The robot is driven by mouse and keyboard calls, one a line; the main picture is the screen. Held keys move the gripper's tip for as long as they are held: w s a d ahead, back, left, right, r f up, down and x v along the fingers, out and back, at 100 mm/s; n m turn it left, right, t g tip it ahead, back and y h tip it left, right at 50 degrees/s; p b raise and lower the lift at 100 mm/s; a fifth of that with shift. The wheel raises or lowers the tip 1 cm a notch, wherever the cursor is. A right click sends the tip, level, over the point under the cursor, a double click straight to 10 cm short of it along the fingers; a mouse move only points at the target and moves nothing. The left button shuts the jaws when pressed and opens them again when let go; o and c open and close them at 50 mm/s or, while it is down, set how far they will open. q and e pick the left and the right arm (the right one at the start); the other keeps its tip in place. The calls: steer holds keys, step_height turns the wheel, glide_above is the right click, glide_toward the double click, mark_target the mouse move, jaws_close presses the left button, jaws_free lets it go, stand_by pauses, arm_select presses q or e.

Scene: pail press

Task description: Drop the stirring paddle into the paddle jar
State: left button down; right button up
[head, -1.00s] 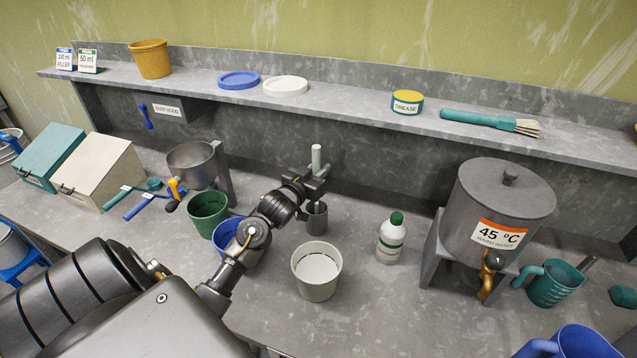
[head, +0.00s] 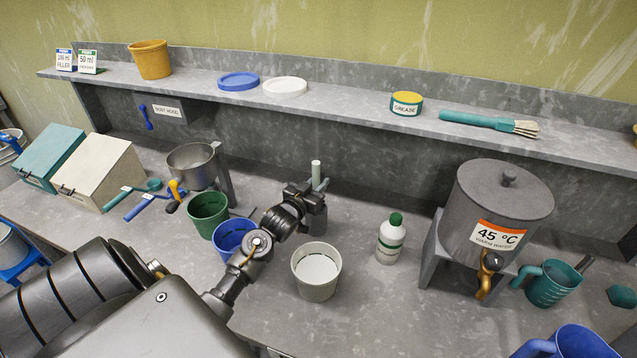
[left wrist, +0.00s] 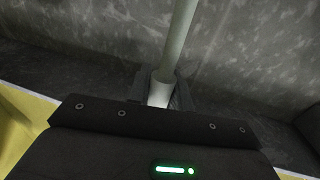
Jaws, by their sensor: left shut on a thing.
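My left gripper (head: 317,194) is shut on the stirring paddle (head: 316,170), whose pale grey-green handle sticks up above the fingers. The shaft also shows in the left wrist view (left wrist: 181,35), running up between the fingers (left wrist: 160,95). The dark grey paddle jar (head: 318,223) stands on the bench directly under the gripper. The fingers hide the jar's mouth and the paddle's lower end, so I cannot tell how deep the paddle sits. My right gripper is not in view.
A pale bucket (head: 316,272) stands just in front of the jar, with a white bottle (head: 390,241) to the right. A blue bucket (head: 235,237) and a green bucket (head: 208,213) stand left. The warm water tank (head: 500,200) is further right. A shelf (head: 340,99) runs behind.

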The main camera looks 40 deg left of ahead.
arm_select(q)
steer(key=shift+f, duration=0.3)
steer(key=c, duration=1.3)
jaws_free()
steer(key=shift+o, duration=0.2)
steer(key=shift+r, duration=0.2)
steer(key=s+d+r+b, duration=0.1)
steer(key=s+b, duration=0.1)
steer(key=s, duration=1)
steer(key=shift+d+b, duration=0.35)
steer(key=shift+b, duration=0.05)
